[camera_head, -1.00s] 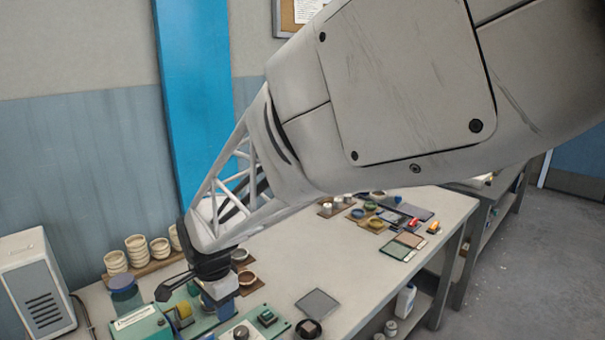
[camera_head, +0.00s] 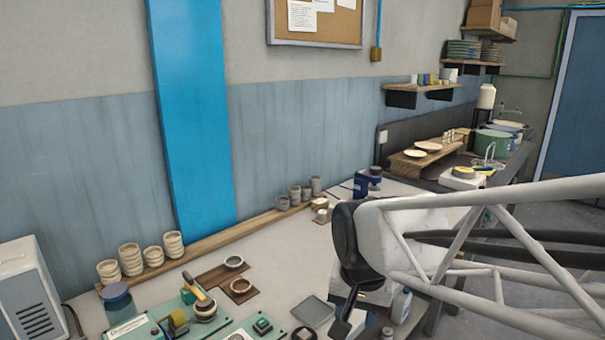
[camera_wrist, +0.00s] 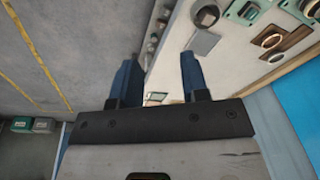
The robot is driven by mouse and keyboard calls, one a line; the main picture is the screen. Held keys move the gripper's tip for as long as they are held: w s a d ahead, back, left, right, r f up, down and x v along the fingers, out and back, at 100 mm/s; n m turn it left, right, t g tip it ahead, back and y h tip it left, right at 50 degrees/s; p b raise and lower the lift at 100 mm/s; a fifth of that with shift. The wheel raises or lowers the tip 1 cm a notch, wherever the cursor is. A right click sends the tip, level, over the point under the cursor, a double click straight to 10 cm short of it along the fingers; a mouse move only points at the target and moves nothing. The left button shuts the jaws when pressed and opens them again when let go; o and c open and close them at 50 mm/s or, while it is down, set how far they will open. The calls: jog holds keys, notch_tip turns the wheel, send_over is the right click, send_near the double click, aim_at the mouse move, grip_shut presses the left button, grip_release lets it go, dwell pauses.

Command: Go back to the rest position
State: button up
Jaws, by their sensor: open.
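My gripper (camera_wrist: 158,72) shows in the wrist view with its two blue fingers spread apart. Nothing is between them. They point over the front edge of the workbench and the grey floor. In the head view my arm's lattice link comes in from the right, and its dark wrist is above the front part of the bench. The fingers cannot be made out in that view. No object appears to be held.
Stacked bowls (camera_head: 171,244) stand on a wooden strip at the wall. A green device (camera_head: 135,326), a grey plate (camera_head: 313,310) and a small brown dish (camera_head: 241,287) lie on the bench. A grey box (camera_head: 28,295) stands at left. Floor shows beyond the bench edge.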

jog(key=s+d+n, duration=0.3)
jog(key=s+d, duration=0.6)
jog(key=shift+s+d+r+t+h, duration=0.15)
jog(key=shift+s+d+t+h, duration=0.15)
jog(key=shift+s+t, duration=0.1)
jog(key=shift+w+a+r, duration=0.1)
jog(key=shift+w, duration=0.05)
dwell(0.8)
